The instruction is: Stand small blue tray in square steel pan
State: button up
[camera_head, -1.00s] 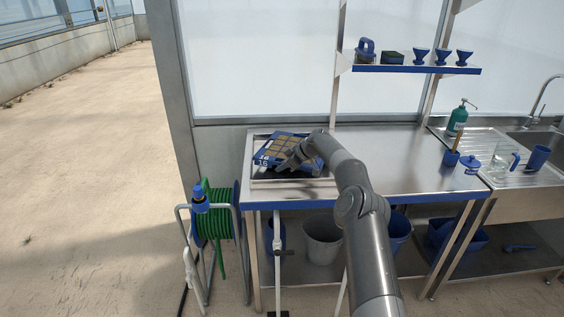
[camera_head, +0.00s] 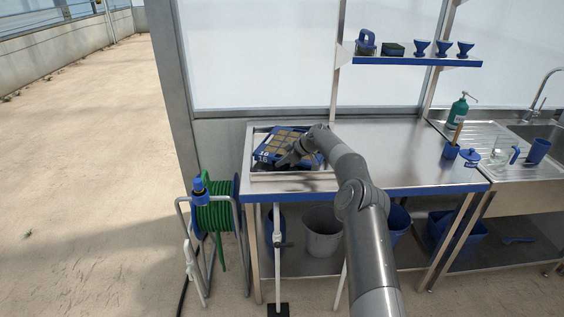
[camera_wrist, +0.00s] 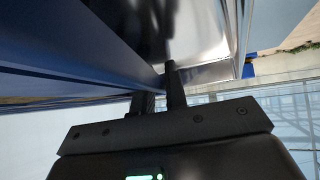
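The small blue tray (camera_head: 261,156), with brown square cells, is tilted over the square steel pan (camera_head: 249,160) at the left end of the bench. White marks show on its near blue side. My gripper (camera_head: 290,161) is at the tray's near side in the head view. In the wrist view, my gripper (camera_wrist: 160,88) has its two fingers close together with the edge of the blue tray wall (camera_wrist: 105,45) between them. My arm hides part of the tray and pan. Whether the tray touches the pan floor cannot be told.
A shelf (camera_head: 415,62) above holds blue items. A blue cup (camera_head: 450,151), a green bottle (camera_head: 458,110) and a sink (camera_head: 540,130) are at the right. A green hose reel (camera_head: 213,220) stands left of the bench.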

jog(key=o, duration=0.4)
jog(key=shift+f, duration=0.15)
jog(key=v, duration=0.9)
jog(key=shift+s+d+r, duration=0.1)
jog(key=shift+d+r, duration=0.05)
jog(key=shift+r, duration=0.2)
jog(key=s+a+r+m+h, duration=0.1)
jog(key=s+a+r+h, duration=0.15)
jog(key=s+r, duration=0.35)
jog(key=s+a+r+m+h, duration=0.1)
jog(key=s+a+r, duration=0.2)
jog(key=s+r, duration=0.35)
jog(key=s+r+m+h, duration=0.1)
jog(key=s+r, duration=0.3)
jog(key=s, duration=0.3)
jog(key=s+r+m+h, duration=0.2)
jog(key=s+r, duration=0.1)
jog(key=s, duration=0.4)
jog(key=s+d+f+m, duration=0.1)
jog(key=s+d+m, duration=0.2)
jog(key=s, duration=0.8)
jog(key=s+d+f+m+t+h, duration=0.1)
jog(key=s+d+m, duration=0.2)
jog(key=s, duration=0.8)
jog(key=s+d+f+m, duration=0.2)
jog(key=s+d, duration=0.1)
jog(key=s, duration=0.8)
jog(key=shift+s+f+m+t+h, duration=0.1)
jog(key=shift+s+m+t+h, duration=0.2)
jog(key=shift+m+t+h, duration=0.1)
